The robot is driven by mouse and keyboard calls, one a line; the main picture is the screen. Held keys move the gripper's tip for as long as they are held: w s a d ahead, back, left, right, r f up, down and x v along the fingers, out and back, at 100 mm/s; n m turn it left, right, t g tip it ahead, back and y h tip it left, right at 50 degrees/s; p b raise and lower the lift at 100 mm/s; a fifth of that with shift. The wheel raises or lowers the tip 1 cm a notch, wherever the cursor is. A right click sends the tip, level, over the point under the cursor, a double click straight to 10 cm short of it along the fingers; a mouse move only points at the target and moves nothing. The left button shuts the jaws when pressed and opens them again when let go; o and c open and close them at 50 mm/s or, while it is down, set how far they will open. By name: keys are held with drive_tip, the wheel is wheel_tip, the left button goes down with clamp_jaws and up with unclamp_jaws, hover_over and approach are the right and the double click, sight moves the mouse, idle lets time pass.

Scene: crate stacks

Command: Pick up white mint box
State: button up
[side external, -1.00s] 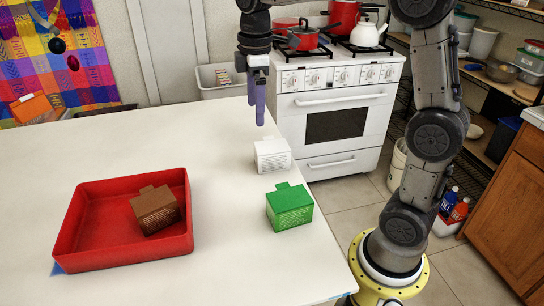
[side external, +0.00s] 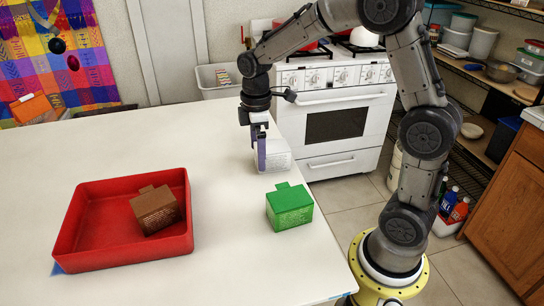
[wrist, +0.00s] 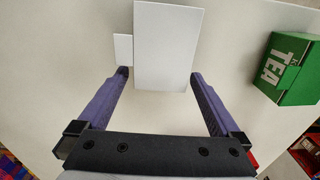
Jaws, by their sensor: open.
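The white mint box (side external: 277,157) stands on the white table near its right edge, partly hidden behind my gripper in the side view. In the wrist view the white box (wrist: 165,45) lies ahead, its near end reaching between the fingertips. My gripper (side external: 261,160) points down at the box, low over the table. In the wrist view my gripper (wrist: 159,74) is open, with a purple finger on either side of the box's near end. I cannot tell whether a finger touches it.
A green tea box (side external: 289,207) stands on the table (side external: 120,150) close to the white box, on the near side. A red tray (side external: 120,259) at the left holds a brown box (side external: 156,210). The table between tray and boxes is clear. A stove (side external: 338,110) stands behind the table's edge.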

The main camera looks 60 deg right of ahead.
drive_tip(key=shift+f, duration=1.25)
drive_tip(key=c, duration=1.4)
drive_tip(key=shift+c, duration=0.2)
drive_tip(key=shift+r, duration=0.15)
